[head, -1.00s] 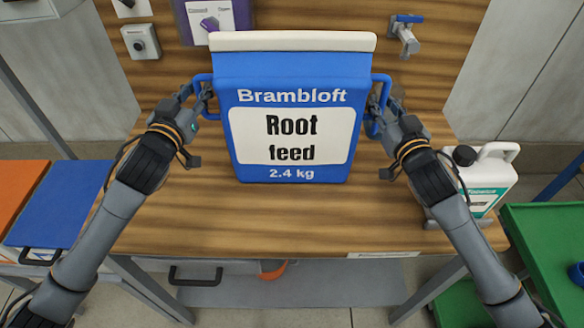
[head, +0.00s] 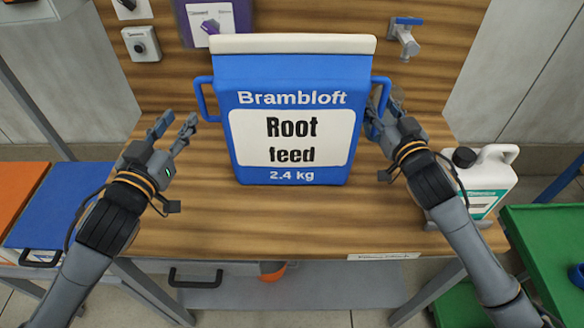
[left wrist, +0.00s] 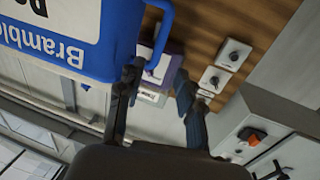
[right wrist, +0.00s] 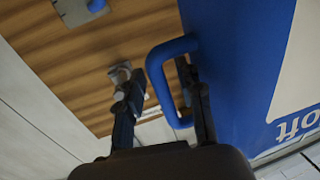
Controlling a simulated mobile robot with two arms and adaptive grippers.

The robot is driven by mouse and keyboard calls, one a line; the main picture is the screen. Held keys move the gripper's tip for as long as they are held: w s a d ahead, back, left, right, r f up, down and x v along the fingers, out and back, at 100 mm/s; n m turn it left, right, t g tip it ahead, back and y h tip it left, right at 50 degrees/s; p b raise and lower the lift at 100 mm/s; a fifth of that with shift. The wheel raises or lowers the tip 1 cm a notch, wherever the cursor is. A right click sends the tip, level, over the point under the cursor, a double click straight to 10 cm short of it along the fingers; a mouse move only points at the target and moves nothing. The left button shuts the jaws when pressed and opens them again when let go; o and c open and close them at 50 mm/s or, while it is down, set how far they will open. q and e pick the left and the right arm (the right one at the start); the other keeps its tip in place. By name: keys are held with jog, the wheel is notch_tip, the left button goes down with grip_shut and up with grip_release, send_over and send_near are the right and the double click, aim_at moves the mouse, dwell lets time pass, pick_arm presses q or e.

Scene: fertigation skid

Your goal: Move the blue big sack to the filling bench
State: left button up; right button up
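The blue big sack (head: 290,85), labelled Brambloft Root feed, stands upright on the wooden filling bench (head: 200,225), with a blue handle on each side. My left gripper (head: 175,124) is open and empty, to the left of the sack and apart from its left handle (head: 205,98). The left wrist view shows the sack (left wrist: 60,30) beyond the spread fingers. My right gripper (head: 383,108) is at the right handle. In the right wrist view its fingers are spread, with the handle (right wrist: 158,75) between them.
A white jug (head: 490,175) with a black cap stands at the bench's right end. A tap (head: 405,38) and a switch box (head: 141,43) are on the back panel. A blue lid (head: 60,205) is at the left and a green tray (head: 550,240) at the right. The bench front is clear.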

pick_arm(q)
jog(key=shift+s+a, duration=0.15)
jog(key=shift+s, duration=0.75)
pick_arm(e)
jog(key=s+d, duration=0.2)
jog(key=s, duration=0.9)
jog(key=shift+s+d, duration=0.2)
jog(key=shift+s, duration=0.2)
